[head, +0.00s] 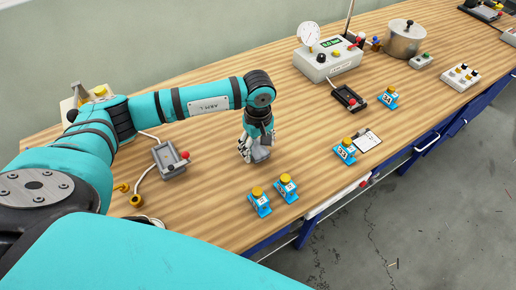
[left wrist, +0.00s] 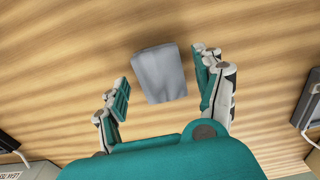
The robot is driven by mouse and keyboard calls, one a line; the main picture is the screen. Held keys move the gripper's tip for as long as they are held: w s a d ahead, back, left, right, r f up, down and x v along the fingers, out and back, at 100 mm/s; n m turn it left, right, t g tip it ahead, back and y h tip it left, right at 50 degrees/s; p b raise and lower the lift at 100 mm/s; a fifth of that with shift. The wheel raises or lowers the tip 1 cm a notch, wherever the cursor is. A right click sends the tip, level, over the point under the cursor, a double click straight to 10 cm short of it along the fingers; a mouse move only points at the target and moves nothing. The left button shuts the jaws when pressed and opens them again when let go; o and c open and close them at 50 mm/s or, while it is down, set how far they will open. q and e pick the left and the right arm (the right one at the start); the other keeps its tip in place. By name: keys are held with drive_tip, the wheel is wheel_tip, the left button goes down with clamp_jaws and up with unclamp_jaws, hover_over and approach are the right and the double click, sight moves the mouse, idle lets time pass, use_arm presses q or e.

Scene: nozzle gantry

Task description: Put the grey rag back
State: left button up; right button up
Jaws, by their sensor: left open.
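The grey rag (left wrist: 159,75) lies folded on the wooden table, with its far end just beyond my fingertips in the left wrist view. In the head view the rag (head: 261,154) shows partly below my left gripper (head: 252,152). My left gripper (left wrist: 165,80) is open, with one finger on each side of the rag and a gap on both sides. It points down at the table. I cannot tell how high the fingertips are above the tabletop. My right gripper is in neither view.
A gauge box (head: 328,62) and black tray (head: 348,98) stand behind.

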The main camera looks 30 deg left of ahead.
sight(258, 150)
use_arm(q)
wheel_tip(258, 150, up, 11)
drive_tip(key=b, duration=0.2)
drive_tip(key=shift+f+b, duration=0.15)
drive_tip(key=shift+b, duration=0.2)
drive_tip(key=shift+f, duration=0.1)
